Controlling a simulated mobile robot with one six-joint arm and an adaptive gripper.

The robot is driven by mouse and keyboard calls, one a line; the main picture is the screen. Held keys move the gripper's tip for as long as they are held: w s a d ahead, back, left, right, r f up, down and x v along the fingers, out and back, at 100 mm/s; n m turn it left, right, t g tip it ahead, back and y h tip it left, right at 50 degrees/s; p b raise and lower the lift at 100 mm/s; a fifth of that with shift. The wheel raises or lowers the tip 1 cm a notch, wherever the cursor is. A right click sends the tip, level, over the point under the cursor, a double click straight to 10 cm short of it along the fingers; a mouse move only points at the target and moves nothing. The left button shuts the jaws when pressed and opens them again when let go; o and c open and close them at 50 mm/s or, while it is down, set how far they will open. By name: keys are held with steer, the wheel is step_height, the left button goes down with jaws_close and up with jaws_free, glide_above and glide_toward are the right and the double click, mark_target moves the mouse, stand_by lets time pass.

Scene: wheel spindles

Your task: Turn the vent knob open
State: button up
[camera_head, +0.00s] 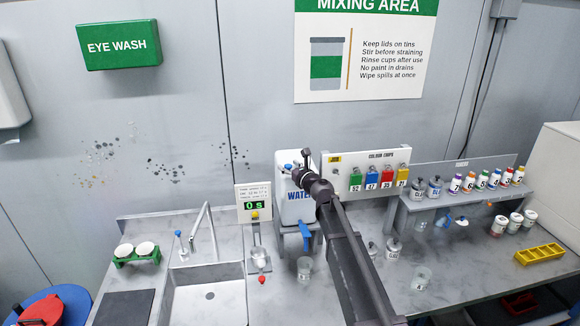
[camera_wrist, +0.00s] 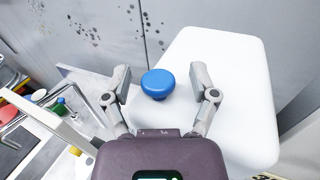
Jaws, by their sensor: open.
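The vent knob is a round blue knob (camera_wrist: 157,83) on top of the white water tank (camera_wrist: 232,60) in the wrist view. In the head view a bit of blue knob (camera_head: 288,166) shows at the top of the tank marked WATER (camera_head: 297,210), beside my gripper (camera_head: 305,158). My gripper (camera_wrist: 160,74) is open in the wrist view, one finger on each side of the knob with a gap on both sides. I cannot tell how high the fingers are relative to the knob, nor how the knob is turned.
A blue tap (camera_head: 305,232) is at the tank's lower front. A timer sign reading 0 s (camera_head: 255,205) stands left of the tank and a colour chips board (camera_head: 366,172) stands right of it. A sink (camera_head: 208,298) with a tall faucet is at the left.

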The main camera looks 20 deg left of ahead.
steer(key=v, duration=1.1)
steer(key=shift+s+d, duration=0.25)
steer(key=s+d+f+n+g+h+b, duration=0.3)
steer(key=s+d+f+n, duration=0.2)
steer(key=d+f+n, duration=0.4)
steer(key=s+d+f+n+g+h+b, duration=0.3)
steer(key=s+d+f+n, duration=0.2)
steer(key=d+f+n, duration=0.5)
steer(key=s+d+f+n+g+h+b, duration=0.1)
steer(key=s+d+f+n+h, duration=0.1)
steer(key=d, duration=0.6)
steer(key=s+d+f+n+g+h+b, duration=0.1)
steer(key=s+d+f+n+g+h, duration=0.1)
steer(key=s+d+f+h, duration=0.2)
steer(key=s+d+f+n+g+h+b, duration=0.1)
steer(key=s+d+f+n+h+b, duration=0.1)
steer(key=s+d, duration=0.6)
steer(key=d+f, duration=0.1)
steer(key=d, duration=0.3)
steer(key=shift+s+d+f+h, duration=0.2)
steer(key=shift+f+h, duration=0.1)
steer(key=shift+h, duration=0.1)
